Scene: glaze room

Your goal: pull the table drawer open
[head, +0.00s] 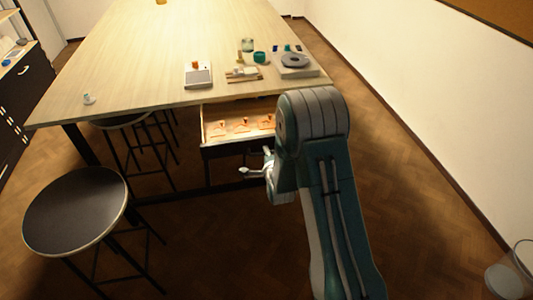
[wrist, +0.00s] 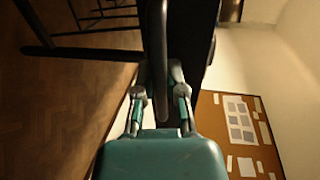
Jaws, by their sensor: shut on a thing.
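The table drawer (head: 222,150) stands out from under the near edge of the light wood table (head: 130,62), pulled open. Several small orange-brown items lie inside it. In the wrist view the dark drawer front (wrist: 190,45) fills the upper middle, with its bar handle (wrist: 158,45) running down the picture. My gripper (wrist: 160,98) is shut on the drawer handle, one finger on each side of the bar. In the head view my gripper (head: 260,172) is just in front of the drawer, and my arm hides the drawer's right part and the handle.
A grey scale (head: 198,76), a grey round-topped device (head: 295,62) and small jars stand on the table's near right part. A black stool (head: 75,212) stands at the left; another is tucked under the table. A clear bin (head: 506,280) is at lower right. Floor near the drawer is free.

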